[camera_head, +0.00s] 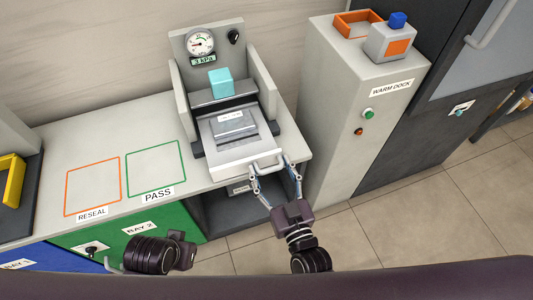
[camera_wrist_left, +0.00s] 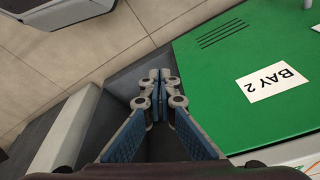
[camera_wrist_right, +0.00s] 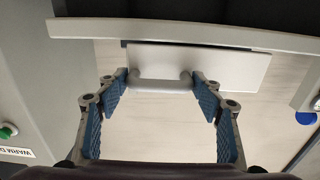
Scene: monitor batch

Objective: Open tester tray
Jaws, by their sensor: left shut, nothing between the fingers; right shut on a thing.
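The tester (camera_head: 180,75) stands on the bench with a gauge and a teal block (camera_head: 221,82) in it. Its pale tray (camera_head: 215,160) sticks out at the front, with a grey labelled item (camera_head: 233,124) on it. My right gripper (camera_head: 275,178) is shut on the tray handle (camera_head: 268,163). In the right wrist view its fingers (camera_wrist_right: 160,82) lie at both ends of the handle (camera_wrist_right: 160,86), in front of the tray front (camera_wrist_right: 225,68).
The PASS (camera_head: 156,170) and RESEAL (camera_head: 92,187) outlines on the bench are empty. A dark open recess (camera_head: 235,210) lies below the tester.

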